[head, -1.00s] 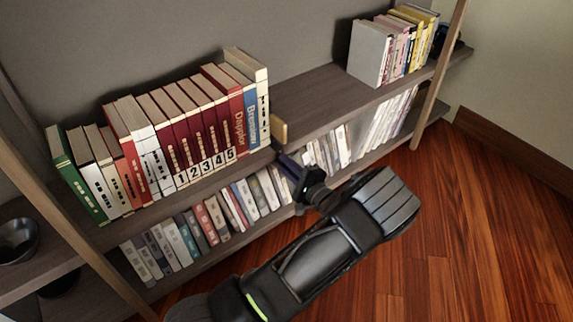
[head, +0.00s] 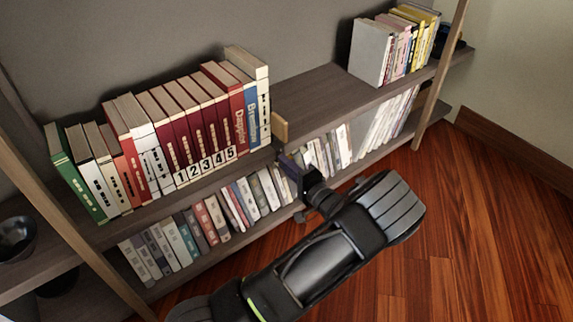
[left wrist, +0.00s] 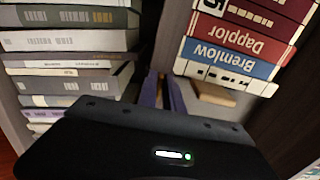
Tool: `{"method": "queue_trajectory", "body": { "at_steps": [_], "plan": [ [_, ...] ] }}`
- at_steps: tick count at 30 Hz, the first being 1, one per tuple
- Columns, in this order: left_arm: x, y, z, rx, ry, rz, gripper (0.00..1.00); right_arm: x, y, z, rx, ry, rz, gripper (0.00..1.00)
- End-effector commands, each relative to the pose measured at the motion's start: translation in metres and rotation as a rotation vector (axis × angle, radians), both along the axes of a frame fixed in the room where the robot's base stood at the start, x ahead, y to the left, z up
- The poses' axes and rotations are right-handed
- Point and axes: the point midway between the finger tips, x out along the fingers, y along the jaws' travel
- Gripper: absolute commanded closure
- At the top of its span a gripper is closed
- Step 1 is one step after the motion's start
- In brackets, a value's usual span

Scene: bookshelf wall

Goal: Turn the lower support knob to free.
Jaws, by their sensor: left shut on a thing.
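My left gripper (head: 287,161) reaches the front edge of the upper shelf board, just below and right of the row of books. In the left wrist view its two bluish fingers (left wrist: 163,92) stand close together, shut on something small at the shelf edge. The lower support knob itself is not clearly visible; the fingers and gripper body hide that spot. A light wooden block (head: 279,127) stands at the right end of the book row; it also shows in the left wrist view (left wrist: 214,93), beside the fingers. My right gripper is not in view.
Numbered dark red books (head: 203,130) and a blue book (head: 250,112) stand on the upper shelf (head: 318,98). More books (head: 215,215) fill the lower shelf close to the gripper. A grey box-like book (head: 369,52) stands further right. The upper shelf's middle is bare.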

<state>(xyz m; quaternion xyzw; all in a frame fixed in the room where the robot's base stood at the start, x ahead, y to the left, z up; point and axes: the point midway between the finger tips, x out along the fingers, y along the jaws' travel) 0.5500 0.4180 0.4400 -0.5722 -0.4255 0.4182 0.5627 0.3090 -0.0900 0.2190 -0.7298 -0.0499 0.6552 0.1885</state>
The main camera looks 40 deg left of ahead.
Motion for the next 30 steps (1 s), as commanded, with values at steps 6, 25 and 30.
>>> {"method": "queue_trajectory", "body": {
  "at_steps": [6, 25, 30],
  "plan": [
    [0.000, -0.001, -0.001, -0.002, 0.003, -0.001, 0.82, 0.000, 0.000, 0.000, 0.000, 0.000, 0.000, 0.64],
    [-0.004, -0.016, 0.002, 0.001, 0.002, -0.003, 0.69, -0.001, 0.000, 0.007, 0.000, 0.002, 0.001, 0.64],
    [-0.012, -0.043, 0.002, 0.000, 0.002, -0.004, 0.69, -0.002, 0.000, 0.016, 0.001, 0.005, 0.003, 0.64]
  ]
}}
